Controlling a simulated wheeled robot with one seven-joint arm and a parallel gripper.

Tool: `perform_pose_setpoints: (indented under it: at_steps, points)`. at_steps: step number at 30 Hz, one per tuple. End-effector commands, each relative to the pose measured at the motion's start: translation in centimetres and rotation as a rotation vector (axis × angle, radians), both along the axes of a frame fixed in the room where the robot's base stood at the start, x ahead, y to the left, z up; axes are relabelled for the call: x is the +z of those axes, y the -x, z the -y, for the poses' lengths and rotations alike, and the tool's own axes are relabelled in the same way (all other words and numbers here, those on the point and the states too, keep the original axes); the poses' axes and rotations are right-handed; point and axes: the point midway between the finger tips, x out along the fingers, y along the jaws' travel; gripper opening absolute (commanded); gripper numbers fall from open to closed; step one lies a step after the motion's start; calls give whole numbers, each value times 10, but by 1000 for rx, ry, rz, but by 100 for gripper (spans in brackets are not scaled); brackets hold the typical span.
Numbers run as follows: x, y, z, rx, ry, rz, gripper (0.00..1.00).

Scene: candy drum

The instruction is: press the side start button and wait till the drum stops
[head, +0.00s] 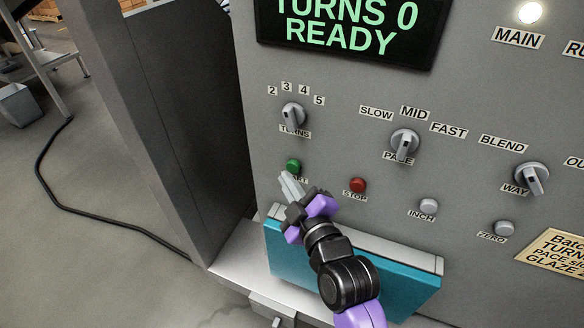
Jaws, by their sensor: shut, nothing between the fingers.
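The green start button (293,166) is on the grey control panel (350,75), below the turns knob (293,114). Its label is partly hidden by my gripper. My gripper (286,178) is shut and empty, with its fingertips just below the green button in the picture. I cannot tell whether they touch it. The display (350,25) reads "TURNS 0 READY" in green letters. The drum itself is not recognisable in this view.
A red stop button (358,185), a grey inch button (429,206) and a grey zero button (504,228) sit to the right. The pace knob (404,144) and way knob (532,178) are above. A teal panel (400,270) is below. A cable (60,205) crosses the floor left.

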Motion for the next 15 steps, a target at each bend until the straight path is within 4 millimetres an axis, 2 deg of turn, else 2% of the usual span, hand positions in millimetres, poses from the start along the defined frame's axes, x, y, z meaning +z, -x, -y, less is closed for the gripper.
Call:
perform_pose_setpoints:
  at_steps: [15]
  points:
    - [0,-8,3,0,0,0,0]
